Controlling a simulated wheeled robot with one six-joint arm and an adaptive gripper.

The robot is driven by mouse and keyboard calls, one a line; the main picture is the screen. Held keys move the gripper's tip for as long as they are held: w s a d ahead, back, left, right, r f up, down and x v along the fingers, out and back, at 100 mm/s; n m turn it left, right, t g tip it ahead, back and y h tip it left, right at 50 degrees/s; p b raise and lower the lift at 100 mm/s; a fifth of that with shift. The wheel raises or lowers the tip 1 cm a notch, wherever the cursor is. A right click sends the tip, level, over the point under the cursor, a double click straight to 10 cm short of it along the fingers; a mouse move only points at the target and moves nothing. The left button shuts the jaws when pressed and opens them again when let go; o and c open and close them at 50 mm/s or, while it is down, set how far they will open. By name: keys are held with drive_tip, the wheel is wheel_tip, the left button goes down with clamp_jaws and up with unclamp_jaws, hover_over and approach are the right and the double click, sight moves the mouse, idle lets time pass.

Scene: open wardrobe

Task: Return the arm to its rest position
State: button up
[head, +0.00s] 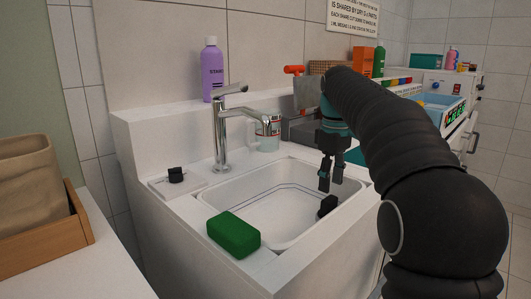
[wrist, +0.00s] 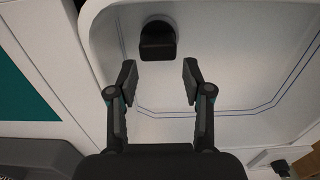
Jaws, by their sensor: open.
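My gripper (head: 331,177) hangs pointing down over the right part of the white sink basin (head: 255,205). Its two fingers are apart with nothing between them. In the wrist view, my gripper (wrist: 158,85) shows open above the basin. A small black object (head: 327,205) sits in the basin at its right side, below my fingertips. It also shows in the wrist view as a black object (wrist: 157,42) just beyond the fingertips, apart from them. My dark arm reaches in from the right of the head view and hides part of the counter behind it.
A silver faucet (head: 221,130) stands at the basin's back left. A green block (head: 233,234) lies on the front rim. A small black item (head: 176,175) lies at the left. A purple bottle (head: 212,68) and a clear cup (head: 267,134) stand behind. A blue-white bin (head: 440,105) is at right.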

sight(329, 198)
wheel_tip(329, 198, down, 8)
drive_tip(key=b, duration=0.4)
drive_tip(key=shift+r, duration=0.25)
drive_tip(key=shift+r+p, duration=0.3)
drive_tip(key=shift+r, duration=0.2)
